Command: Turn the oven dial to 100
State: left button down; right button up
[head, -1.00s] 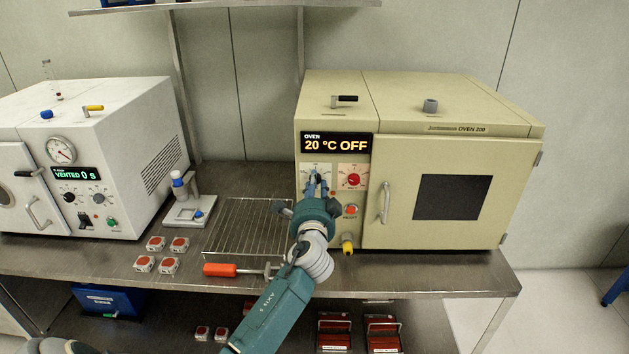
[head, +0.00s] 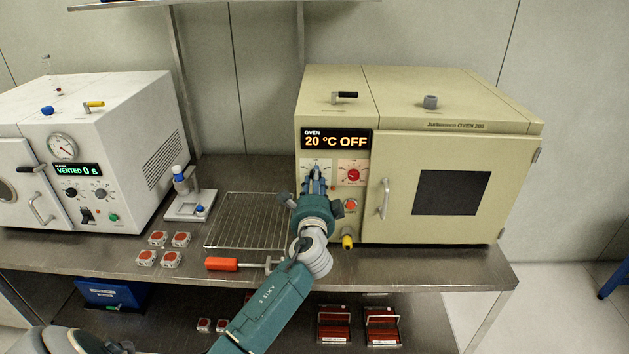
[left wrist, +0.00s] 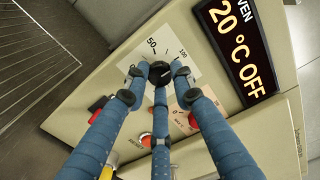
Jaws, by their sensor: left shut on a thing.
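The beige oven (head: 452,150) stands at the right of the bench, its display (head: 336,140) reading 20 °C OFF. Its black dial (left wrist: 158,70) sits on a white scale plate with 50 and 100 marked, in the left wrist view. My left gripper (head: 316,180) is at the oven's front panel, its blue fingers (left wrist: 160,82) closed around the dial. The fingers hide part of the dial, and I cannot read its pointer setting surely. My right gripper is not recognisable in these views.
A red dial (head: 353,175) and a red-orange reset button (head: 350,205) sit close beside my gripper. A wire rack (head: 248,222), an orange-handled tool (head: 222,264) and several small red-topped parts lie on the bench. A white vacuum unit (head: 130,130) stands left.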

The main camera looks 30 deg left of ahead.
pick_arm(q)
jog(key=c, duration=1.7)
grip_release()
jog(key=shift+w+d+r, duration=0.1)
jog(key=shift+d+r, duration=0.05)
jog(key=shift+d, duration=0.05)
jog(key=shift+c, duration=0.2)
jog(key=shift+o, duration=1.4)
jog(key=shift+w+d, duration=0.1)
jog(key=shift+d, duration=0.05)
jog(key=v, duration=1.2)
